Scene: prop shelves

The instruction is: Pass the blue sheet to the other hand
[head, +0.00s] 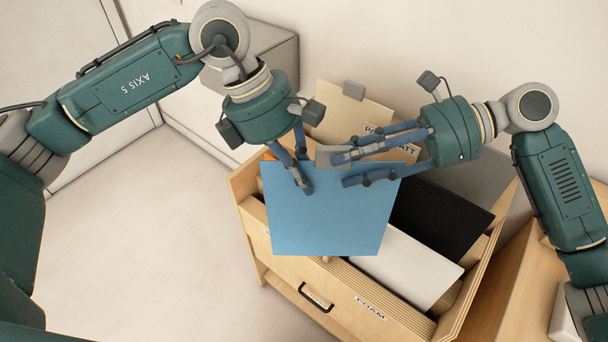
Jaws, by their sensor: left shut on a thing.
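The blue sheet (335,222) hangs tilted in the middle of the head view, in front of and above the wooden crate. My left gripper (302,178) is shut on its upper left part, with a finger lying across the front face. My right gripper (340,169) comes in from the right at the sheet's upper right edge. Its fingers are spread apart, one set near the top edge and one across the front of the sheet. I cannot tell whether they touch the sheet.
The wooden crate (284,270) has slots, a black handle and a FOAM label. A black sheet (440,220) and a white sheet (405,268) stand in it. A beige board (350,110) stands behind. A grey box (262,55) is on the wall. The floor at left is clear.

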